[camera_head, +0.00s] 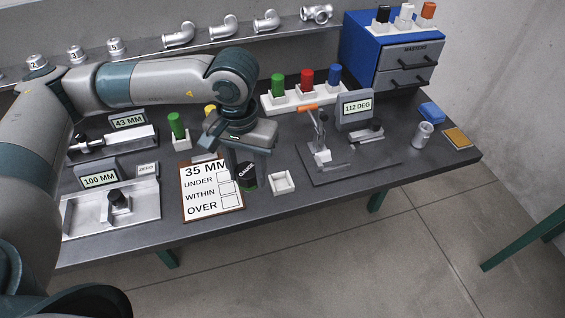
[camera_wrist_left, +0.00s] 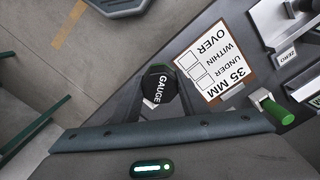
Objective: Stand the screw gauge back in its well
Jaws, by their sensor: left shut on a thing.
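The screw gauge is a dark, short cylinder marked GAUGE (camera_head: 247,182) with a green lower edge. My left gripper (camera_head: 240,168) is shut on it, at the right edge of the 35 MM card. In the left wrist view the gauge (camera_wrist_left: 158,90) sits between the fingers, its label facing the camera. A small white square well (camera_head: 283,184) stands empty on the table just right of the gauge. Whether the gauge's bottom touches the table I cannot tell. My right gripper is not in view.
The 35 MM card (camera_head: 212,204) lies left of the gauge. A fixture plate (camera_head: 322,175) with an orange-handled clamp stands to the right of the well. A white rack (camera_head: 300,99) holds green, red and blue handles behind. The table's front edge is close.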

